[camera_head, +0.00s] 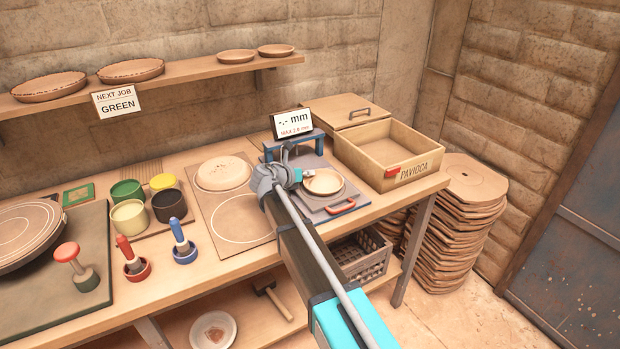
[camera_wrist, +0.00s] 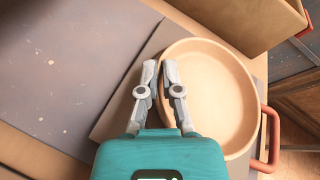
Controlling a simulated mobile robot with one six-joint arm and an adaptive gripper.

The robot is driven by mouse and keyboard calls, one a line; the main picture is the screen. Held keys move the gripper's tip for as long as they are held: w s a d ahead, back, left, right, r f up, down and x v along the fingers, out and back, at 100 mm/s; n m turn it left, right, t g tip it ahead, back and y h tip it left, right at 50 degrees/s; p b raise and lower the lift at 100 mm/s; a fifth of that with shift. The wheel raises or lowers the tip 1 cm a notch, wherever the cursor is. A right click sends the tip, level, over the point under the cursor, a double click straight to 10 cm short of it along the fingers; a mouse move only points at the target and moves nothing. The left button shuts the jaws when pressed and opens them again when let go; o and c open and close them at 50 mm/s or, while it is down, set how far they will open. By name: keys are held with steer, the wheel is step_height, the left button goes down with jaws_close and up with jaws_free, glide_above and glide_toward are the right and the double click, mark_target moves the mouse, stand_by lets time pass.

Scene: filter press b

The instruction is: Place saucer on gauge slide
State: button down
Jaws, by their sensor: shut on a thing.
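The saucer (camera_head: 323,182) is a pale, round, shallow clay dish. It is over the gauge slide (camera_head: 318,212), a grey plate with a red handle (camera_head: 341,208) at its front. In the wrist view the saucer (camera_wrist: 220,100) covers part of the slide, and the red handle shows beyond its rim.
The blue gauge frame (camera_head: 292,143) stands just behind, with a display reading "-.- mm". An open wooden box (camera_head: 415,168) marked PAVIOCA is close on the right. A board (camera_head: 240,218) with a white circle and a clay disc (camera_head: 223,173) lies left.

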steer(key=shift+f, duration=0.15)
steer(key=c, duration=1.3)
jaws_free()
steer(key=o, duration=0.5)
steer(key=shift+r, duration=0.25)
steer(key=p+v, duration=0.4)
steer(key=v, duration=0.6)
steer(key=shift+s+a+r, duration=0.15)
steer(key=shift+s, duration=0.1)
steer(key=shift+s+a+r, duration=0.15)
steer(key=shift+s+a, duration=0.25)
steer(key=shift+s, duration=0.1)
